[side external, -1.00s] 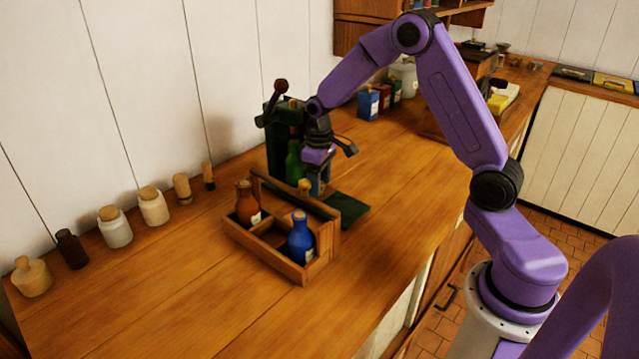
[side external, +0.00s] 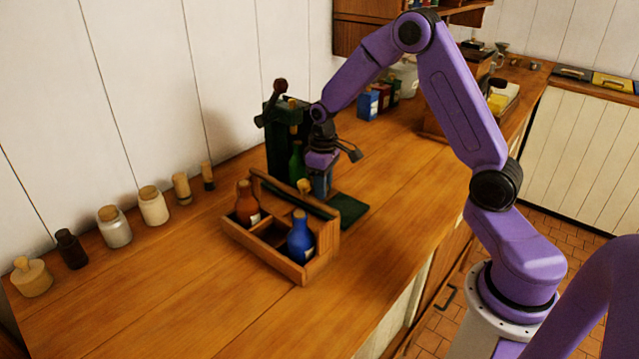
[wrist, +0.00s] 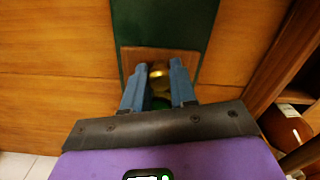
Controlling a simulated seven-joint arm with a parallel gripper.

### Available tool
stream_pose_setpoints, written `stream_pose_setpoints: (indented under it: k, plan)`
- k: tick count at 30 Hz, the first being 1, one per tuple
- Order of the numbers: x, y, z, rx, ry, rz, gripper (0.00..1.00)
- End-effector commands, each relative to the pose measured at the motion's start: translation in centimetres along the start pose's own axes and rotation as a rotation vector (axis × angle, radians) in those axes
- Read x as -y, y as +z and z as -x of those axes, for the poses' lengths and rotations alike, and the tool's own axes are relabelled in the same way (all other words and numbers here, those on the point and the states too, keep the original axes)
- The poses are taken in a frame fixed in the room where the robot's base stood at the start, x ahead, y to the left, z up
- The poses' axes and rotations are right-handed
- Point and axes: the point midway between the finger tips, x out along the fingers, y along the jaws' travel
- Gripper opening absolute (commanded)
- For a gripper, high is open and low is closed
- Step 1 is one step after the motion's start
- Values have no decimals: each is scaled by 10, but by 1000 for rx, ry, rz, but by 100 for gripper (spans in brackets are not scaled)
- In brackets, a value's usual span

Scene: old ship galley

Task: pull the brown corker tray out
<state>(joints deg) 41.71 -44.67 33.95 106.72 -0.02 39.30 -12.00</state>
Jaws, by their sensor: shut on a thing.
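The green corker (side external: 283,140) stands on the counter near the wall, with a green bottle (side external: 296,165) at it. Its green base (wrist: 165,18) shows in the wrist view, with the square brown corker tray (wrist: 131,59) at the base's near part. A rounded brass piece (wrist: 158,72), apparently the tray's knob, lies between my blue fingertips. My gripper (wrist: 160,82) is shut on it, low at the tray; it also shows in the side view (side external: 322,185). The fingers hide part of the knob and tray, and the side view hides the tray behind the bottle crate.
A wooden crate (side external: 262,262) with an orange-brown bottle (side external: 247,203) and a blue bottle (side external: 300,238) stands close in front of the corker. Several jars and corks line the wall at left. The counter (side external: 400,195) right of the corker is clear.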

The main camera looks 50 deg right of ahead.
Motion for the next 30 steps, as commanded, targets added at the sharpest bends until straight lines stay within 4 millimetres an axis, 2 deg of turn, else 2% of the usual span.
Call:
stream_pose_setpoints:
  k: [30]
  plan:
    - [24,87,1,0,0,1,0]
